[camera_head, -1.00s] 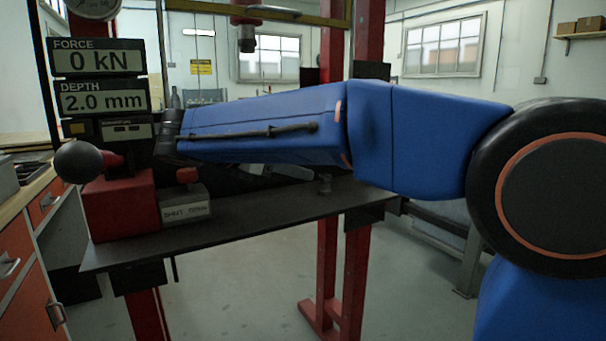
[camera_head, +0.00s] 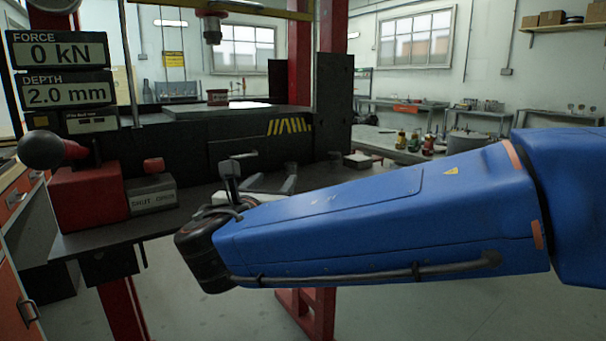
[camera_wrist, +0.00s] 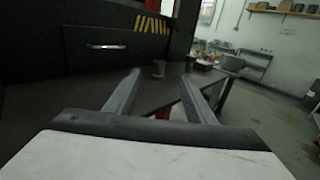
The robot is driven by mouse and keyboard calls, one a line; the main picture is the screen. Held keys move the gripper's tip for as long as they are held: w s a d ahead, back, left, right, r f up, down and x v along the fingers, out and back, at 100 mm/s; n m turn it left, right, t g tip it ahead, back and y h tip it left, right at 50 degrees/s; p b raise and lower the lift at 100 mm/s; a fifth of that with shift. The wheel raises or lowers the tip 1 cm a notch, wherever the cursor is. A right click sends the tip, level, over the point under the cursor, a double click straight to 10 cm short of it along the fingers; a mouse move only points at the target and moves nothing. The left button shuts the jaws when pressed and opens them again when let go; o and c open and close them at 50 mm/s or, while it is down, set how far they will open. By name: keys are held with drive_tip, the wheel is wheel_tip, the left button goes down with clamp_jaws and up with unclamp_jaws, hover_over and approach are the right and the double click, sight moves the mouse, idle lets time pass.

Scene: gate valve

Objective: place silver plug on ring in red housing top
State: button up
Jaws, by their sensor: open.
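My gripper (camera_wrist: 160,76) is open, its two grey fingers spread and pointing forward over the dark table, with nothing between them. A small red housing (camera_head: 217,97) sits on the press bed in the head view, behind and above my gripper. The ring in its top is too small to make out.
The dark table (camera_head: 103,232) carries a red lever box (camera_head: 88,200) and a grey switch block (camera_head: 152,194) at left. The black press front (camera_head: 240,150) rises behind my gripper. Side benches with bottles (camera_head: 415,141) stand at the right.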

sight(289, 166)
drive_tip(key=w, duration=0.3)
drive_tip(key=w+d, duration=0.1)
drive_tip(key=w, duration=0.3)
drive_tip(key=w+d, duration=0.1)
drive_tip(key=w, duration=0.2)
drive_tip(key=shift+w, duration=0.4)
drive_tip(key=shift+w+d+f, duration=0.1)
drive_tip(key=shift+w+d, duration=0.1)
drive_tip(key=shift+w, duration=0.65)
drive_tip(key=shift+w+d+f, duration=0.1)
drive_tip(key=shift+w+d, duration=0.05)
drive_tip(key=shift+w, duration=0.75)
drive_tip(key=shift+w+d+f, duration=0.1)
drive_tip(key=shift+w+d, duration=0.1)
drive_tip(key=shift+w, duration=0.65)
clamp_jaws()
